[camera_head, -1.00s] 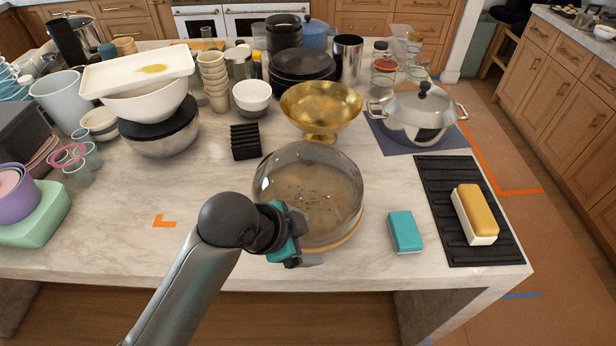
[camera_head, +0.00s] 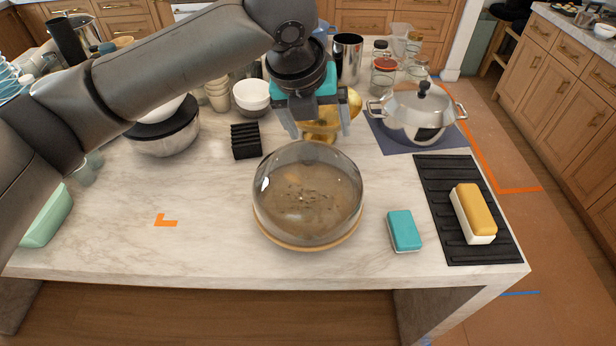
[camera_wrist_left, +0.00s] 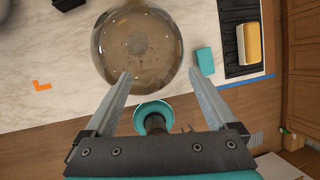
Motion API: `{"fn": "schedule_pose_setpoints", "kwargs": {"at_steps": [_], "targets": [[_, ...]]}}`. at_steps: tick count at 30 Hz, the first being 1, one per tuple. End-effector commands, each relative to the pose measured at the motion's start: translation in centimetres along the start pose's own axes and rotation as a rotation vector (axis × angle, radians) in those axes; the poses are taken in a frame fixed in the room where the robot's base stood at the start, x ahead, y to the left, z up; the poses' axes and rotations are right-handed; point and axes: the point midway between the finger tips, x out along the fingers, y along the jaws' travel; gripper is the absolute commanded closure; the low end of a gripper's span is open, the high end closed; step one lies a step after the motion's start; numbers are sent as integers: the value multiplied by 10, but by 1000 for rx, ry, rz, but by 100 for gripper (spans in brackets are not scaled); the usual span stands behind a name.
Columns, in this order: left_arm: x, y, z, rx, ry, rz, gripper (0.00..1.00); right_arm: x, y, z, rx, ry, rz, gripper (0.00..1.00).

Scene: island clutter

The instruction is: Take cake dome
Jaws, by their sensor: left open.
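The cake dome (camera_head: 308,190) is a clear glass dome on a round wooden base (camera_head: 305,246), in the front middle of the marble island. It also shows in the left wrist view (camera_wrist_left: 138,42), at the top centre. My left gripper (camera_head: 318,136) points down, open and empty, and appears above and just behind the dome in the head view. In the left wrist view its two fingers (camera_wrist_left: 165,84) are spread apart, with the dome beyond their tips. I cannot see any contact with the dome. My right gripper is not clearly in view.
A gold bowl (camera_head: 353,104) stands partly hidden behind my gripper.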

Motion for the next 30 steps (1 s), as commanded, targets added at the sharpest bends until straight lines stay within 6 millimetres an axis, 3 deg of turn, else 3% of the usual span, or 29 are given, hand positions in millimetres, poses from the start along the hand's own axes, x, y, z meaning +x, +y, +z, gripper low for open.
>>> {"fn": "schedule_pose_setpoints", "kwargs": {"at_steps": [4, 10, 24, 30], "targets": [[-22, 14, 19, 136, -11, 69, 9, -1, 0, 0, 1, 0, 0, 50], [-29, 22, 27, 207, -7, 103, 9, -1, 0, 0, 1, 0, 0, 50], [55, 30, 27, 207, -6, 102, 9, -4, 0, 0, 2, -1, -1, 50], [69, 32, 27, 208, -8, 101, 9, -4, 0, 0, 3, -1, -1, 50]]}}
